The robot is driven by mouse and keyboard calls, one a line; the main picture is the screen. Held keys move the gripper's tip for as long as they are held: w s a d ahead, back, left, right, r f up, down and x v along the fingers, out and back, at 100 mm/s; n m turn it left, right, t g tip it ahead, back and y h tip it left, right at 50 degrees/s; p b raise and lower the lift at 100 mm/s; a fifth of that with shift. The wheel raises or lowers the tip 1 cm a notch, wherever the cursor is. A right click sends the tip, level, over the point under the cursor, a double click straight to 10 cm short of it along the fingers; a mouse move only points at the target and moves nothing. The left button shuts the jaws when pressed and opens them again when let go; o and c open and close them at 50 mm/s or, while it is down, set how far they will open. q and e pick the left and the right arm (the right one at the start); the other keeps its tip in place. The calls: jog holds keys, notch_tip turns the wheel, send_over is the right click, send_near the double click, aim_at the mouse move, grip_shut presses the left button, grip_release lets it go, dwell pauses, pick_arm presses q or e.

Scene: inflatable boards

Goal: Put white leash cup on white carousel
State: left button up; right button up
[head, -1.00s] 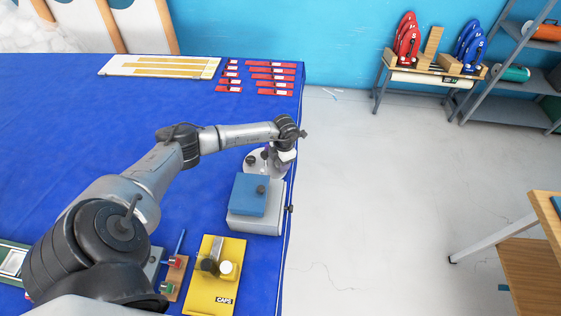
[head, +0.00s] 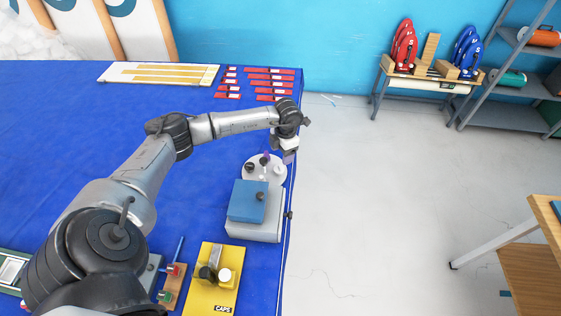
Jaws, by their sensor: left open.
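The white carousel (head: 257,178) is a round white disc near the right edge of the blue table, just behind a grey box with a blue top. On it stand a small dark piece (head: 249,167), a purple piece (head: 266,158) and a small pale piece (head: 276,171) that may be the white leash cup; it is too small to be sure. My left gripper (head: 289,158) is open, pointing down above the far right edge of the carousel. Its fingertips are small here, and I see nothing held between them. My right gripper is not in view.
The grey box with the blue top (head: 248,201) stands in front of the carousel. A yellow stand marked CAPS (head: 222,285) holds a dark and a white round cap. Red strips (head: 270,77) and a white board (head: 115,74) lie at the back.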

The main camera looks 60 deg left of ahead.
pick_arm(q)
jog(key=shift+w+r, duration=0.2)
jog(key=shift+r, duration=1.6)
jog(key=shift+d, duration=0.1)
